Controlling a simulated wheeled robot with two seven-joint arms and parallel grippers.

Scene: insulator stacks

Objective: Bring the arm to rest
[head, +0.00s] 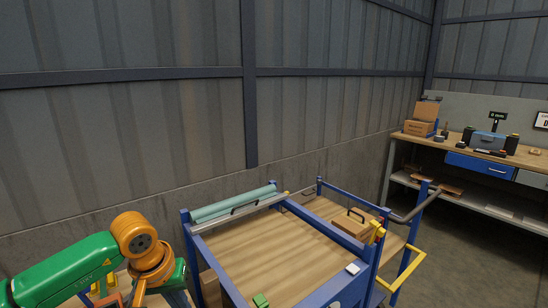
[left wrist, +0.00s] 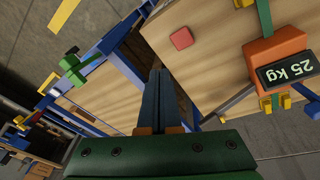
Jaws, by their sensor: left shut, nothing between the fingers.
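My left arm (head: 70,268), green with orange joints, comes in from the lower left of the head view and bends down at its orange joint (head: 138,236). Its gripper is out of clear sight there, at or below the bottom edge. In the left wrist view my left gripper (left wrist: 163,75) has its two dark fingers together with nothing between them. The fingers point over the gap between a wooden tabletop (left wrist: 215,75) and a blue-framed wooden cart (left wrist: 105,100). My right gripper is in neither view.
A red block (left wrist: 182,38) and an orange weight marked 25 kg (left wrist: 275,47) are on the tabletop. The blue cart (head: 310,291) stands right of my arm, with a green block (head: 260,300) on it. A workbench (head: 460,153) stands far right. Floor shows between.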

